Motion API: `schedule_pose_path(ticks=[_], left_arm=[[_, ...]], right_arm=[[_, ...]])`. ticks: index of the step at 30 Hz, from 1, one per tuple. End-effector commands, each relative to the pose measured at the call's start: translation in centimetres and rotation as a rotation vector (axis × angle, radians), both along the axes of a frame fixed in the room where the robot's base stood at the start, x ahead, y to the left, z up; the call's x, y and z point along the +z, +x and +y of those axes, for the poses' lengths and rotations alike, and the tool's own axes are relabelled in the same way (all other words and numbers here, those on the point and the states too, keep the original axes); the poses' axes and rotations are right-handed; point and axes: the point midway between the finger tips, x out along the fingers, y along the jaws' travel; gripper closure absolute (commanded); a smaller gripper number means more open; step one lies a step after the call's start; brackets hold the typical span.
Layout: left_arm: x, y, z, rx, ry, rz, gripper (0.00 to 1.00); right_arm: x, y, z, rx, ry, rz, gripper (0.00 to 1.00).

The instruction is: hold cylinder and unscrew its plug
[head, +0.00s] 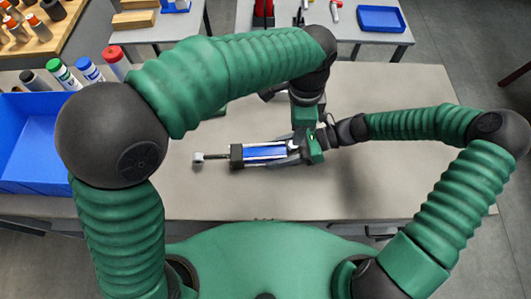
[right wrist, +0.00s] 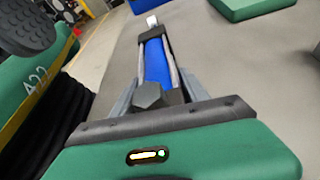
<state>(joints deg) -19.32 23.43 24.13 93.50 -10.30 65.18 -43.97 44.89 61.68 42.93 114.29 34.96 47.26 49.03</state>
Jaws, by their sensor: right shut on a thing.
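The cylinder (head: 264,151) lies level above or on the table, with a blue body, dark end blocks and a thin rod ending in a pale eye at the left. My right gripper (head: 296,149) is shut on its right end. In the right wrist view the cylinder (right wrist: 155,58) runs away between the grey fingers (right wrist: 148,92). A dark six-sided plug (right wrist: 152,95) shows at its near end. My left gripper (head: 305,116) points down just behind the right one; its fingertips are hidden, and I cannot tell whether it touches the plug.
A blue bin (head: 30,170) and several capped tubes (head: 88,70) stand at the left of the grey table (head: 400,190). A green object (right wrist: 252,8) lies beyond the cylinder. A blue tray (head: 381,18) sits on a back table. The table's right part is clear.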

Motion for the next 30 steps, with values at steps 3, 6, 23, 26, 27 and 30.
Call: schedule_pose_path(ticks=[3,6,23,26,27,30], left_arm=[[0.0,0.0,0.0,0.0,0.0,0.0,0.57],[0.0,0.0,0.0,0.0,0.0,0.0,0.57],[0.2,0.0,-0.1,0.0,0.001,0.0,0.57],[0.3,-0.1,-0.1,0.0,0.001,0.0,0.57],[0.3,-0.1,-0.1,0.0,0.001,0.0,0.57],[0.4,0.0,-0.1,0.0,0.001,0.0,0.57]], right_arm=[[-0.1,0.0,0.1,0.001,-0.001,0.001,0.42],[-0.1,0.0,0.1,0.002,-0.001,0.002,0.29],[1.1,0.4,-2.8,-0.002,-0.002,-0.002,0.22],[2.1,0.8,-5.5,-0.004,-0.003,-0.003,0.22],[2.6,1.0,-6.6,-0.004,-0.002,-0.003,0.22],[3.7,1.4,-9.4,-0.003,-0.002,-0.003,0.22]])
